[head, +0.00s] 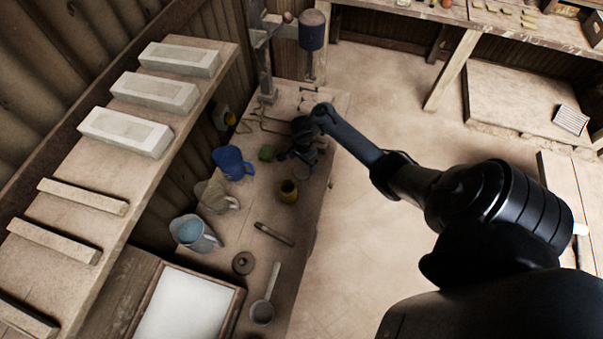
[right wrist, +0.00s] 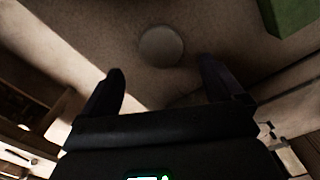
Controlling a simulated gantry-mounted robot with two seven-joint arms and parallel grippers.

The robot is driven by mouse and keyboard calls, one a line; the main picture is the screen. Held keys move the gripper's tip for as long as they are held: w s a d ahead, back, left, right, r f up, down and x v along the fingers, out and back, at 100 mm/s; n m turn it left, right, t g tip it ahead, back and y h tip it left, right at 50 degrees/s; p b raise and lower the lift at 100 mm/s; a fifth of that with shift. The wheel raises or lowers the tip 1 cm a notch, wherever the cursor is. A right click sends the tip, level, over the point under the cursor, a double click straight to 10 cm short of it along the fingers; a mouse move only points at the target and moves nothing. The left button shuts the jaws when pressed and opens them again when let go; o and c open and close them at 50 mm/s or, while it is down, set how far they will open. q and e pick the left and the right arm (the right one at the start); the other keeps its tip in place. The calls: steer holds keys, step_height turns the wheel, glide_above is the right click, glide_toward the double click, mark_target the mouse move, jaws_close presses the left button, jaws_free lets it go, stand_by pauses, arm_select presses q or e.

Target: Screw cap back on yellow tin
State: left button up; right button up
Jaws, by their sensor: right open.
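My right gripper (head: 297,158) is above the bench close behind the disc, pointing down. In the right wrist view a round disc (right wrist: 162,46) lies flat on the bench beyond my open, empty fingers (right wrist: 161,72); it is not between them. My left gripper is in neither view.
A blue jug (head: 232,163), more jugs, a wooden stick (head: 273,234) and a ladle (head: 263,310) are on the bench. A press post stands at the back.

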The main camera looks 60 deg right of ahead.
mark_target(302, 171)
steer(key=shift+f, duration=0.1)
step_height(302, 171, down, 4)
steer(key=shift+w+r+b, duration=0.1)
steer(key=shift+w+b, duration=0.05)
steer(key=shift+b, duration=0.95)
steer(key=shift+f, duration=0.65)
steer(key=shift+c, duration=0.3)
steer(key=shift+c, duration=1.2)
steer(key=c, duration=0.8)
steer(key=shift+r, duration=0.1)
